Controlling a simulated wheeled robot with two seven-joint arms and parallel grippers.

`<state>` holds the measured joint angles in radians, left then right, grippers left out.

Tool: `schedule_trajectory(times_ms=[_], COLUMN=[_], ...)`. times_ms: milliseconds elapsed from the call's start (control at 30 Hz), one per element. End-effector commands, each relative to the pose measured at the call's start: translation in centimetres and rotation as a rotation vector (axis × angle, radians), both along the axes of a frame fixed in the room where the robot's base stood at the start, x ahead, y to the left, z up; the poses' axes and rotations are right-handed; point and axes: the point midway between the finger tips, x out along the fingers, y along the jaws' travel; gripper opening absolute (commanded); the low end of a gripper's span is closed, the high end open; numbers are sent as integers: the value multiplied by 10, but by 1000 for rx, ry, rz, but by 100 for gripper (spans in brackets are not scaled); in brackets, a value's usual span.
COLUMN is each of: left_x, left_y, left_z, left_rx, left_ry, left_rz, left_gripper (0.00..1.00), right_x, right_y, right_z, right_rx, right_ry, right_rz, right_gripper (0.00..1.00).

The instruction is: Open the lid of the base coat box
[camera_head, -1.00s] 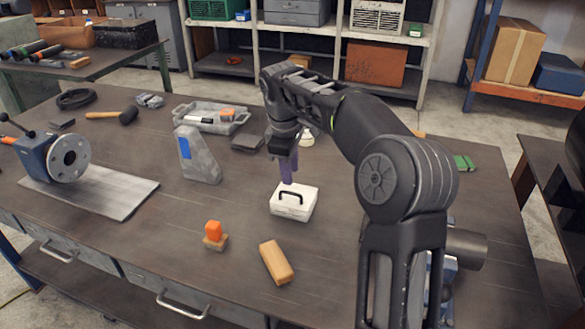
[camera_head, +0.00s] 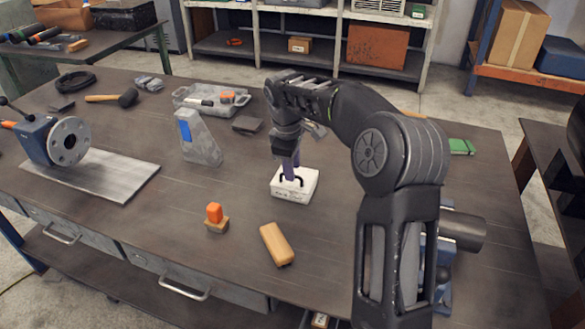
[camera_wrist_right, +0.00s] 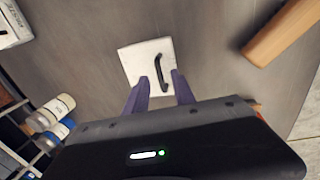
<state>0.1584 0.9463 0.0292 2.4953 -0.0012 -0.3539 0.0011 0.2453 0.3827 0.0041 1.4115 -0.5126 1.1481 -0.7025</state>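The base coat box (camera_head: 306,184) is a small white box with a black handle on its lid, standing on the table in the middle of the head view. Its lid looks shut. The box also shows in the right wrist view (camera_wrist_right: 140,60), with the handle (camera_wrist_right: 159,72) on its right half. My right gripper (camera_head: 290,172) points down over the box. In the wrist view its two purple fingers (camera_wrist_right: 160,80) are apart, with the handle's near end between them. Whether they touch it cannot be told. My left gripper is not in view.
A tan wooden block (camera_head: 277,245) and an orange-topped piece (camera_head: 216,218) lie in front of the box. A grey angled block (camera_head: 199,140) and a grey tray (camera_head: 211,101) stand behind left. A vise-like tool (camera_head: 50,140) is far left. Bare table surrounds the box.

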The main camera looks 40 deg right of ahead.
Motion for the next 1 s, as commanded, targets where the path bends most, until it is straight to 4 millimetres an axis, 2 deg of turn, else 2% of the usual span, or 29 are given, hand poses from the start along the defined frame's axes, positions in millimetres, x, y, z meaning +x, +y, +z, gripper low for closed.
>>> schedule_trajectory(times_ms=[167, 400, 800, 1000], left_x=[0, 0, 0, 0], left_y=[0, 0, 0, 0], left_z=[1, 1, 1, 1], left_rx=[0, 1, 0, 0], left_ry=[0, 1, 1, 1], left_rz=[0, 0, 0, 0], left_gripper=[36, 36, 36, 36], right_x=[1, 1, 1, 1], right_y=[-3, -3, -2, -2], right_z=[-12, -13, -12, -12], right_rx=[0, -1, -1, -1], right_ry=[0, -1, -1, -1], right_rz=[-1, -1, -1, -1], right_gripper=[31, 31, 0, 0])
